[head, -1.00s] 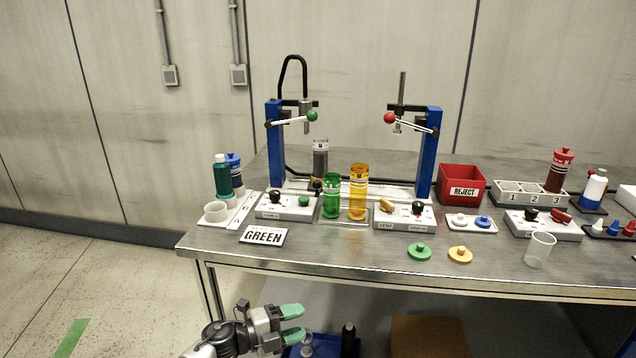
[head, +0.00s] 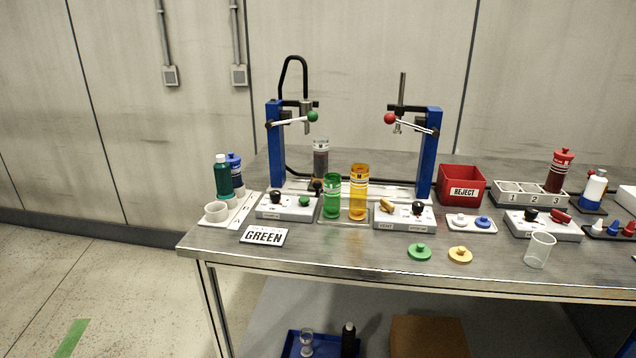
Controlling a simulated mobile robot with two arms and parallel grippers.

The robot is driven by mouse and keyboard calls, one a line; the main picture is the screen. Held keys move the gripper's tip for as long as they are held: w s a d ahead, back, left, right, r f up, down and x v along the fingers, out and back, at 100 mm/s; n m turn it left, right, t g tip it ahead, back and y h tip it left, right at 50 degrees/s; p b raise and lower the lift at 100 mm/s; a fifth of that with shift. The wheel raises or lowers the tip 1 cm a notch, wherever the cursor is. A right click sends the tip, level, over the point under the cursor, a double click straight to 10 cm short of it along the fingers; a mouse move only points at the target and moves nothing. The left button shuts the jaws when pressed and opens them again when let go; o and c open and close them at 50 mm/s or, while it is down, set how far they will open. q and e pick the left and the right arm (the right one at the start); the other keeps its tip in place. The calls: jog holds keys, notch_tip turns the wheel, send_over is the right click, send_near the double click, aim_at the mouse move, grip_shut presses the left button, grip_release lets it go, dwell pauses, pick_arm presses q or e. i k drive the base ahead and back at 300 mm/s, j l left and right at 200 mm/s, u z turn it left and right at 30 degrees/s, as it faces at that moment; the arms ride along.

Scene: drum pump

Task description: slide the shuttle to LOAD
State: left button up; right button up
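A white rail (head: 395,189) runs between two blue posts at the back of the steel table (head: 330,262). A clear cylinder with dark content (head: 320,160) stands upright toward the rail's left end. A small dark brown knob (head: 316,186) is just in front of its base; this appears to be the shuttle, but its body is mostly hidden behind the green cylinder and the control box. I cannot read a LOAD label. Neither of my grippers is in view.
A green cylinder (head: 332,196) and an amber cylinder (head: 358,192) stand in front of the rail. Control boxes (head: 287,207) (head: 404,218) flank them. Lever arms with a green knob (head: 313,116) and a red knob (head: 390,118) hang above.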

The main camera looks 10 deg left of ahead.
aim_at(316, 185)
jog(key=i+j+u, duration=0.65)
jog(key=i+u, duration=0.3)
jog(key=i, duration=0.2)
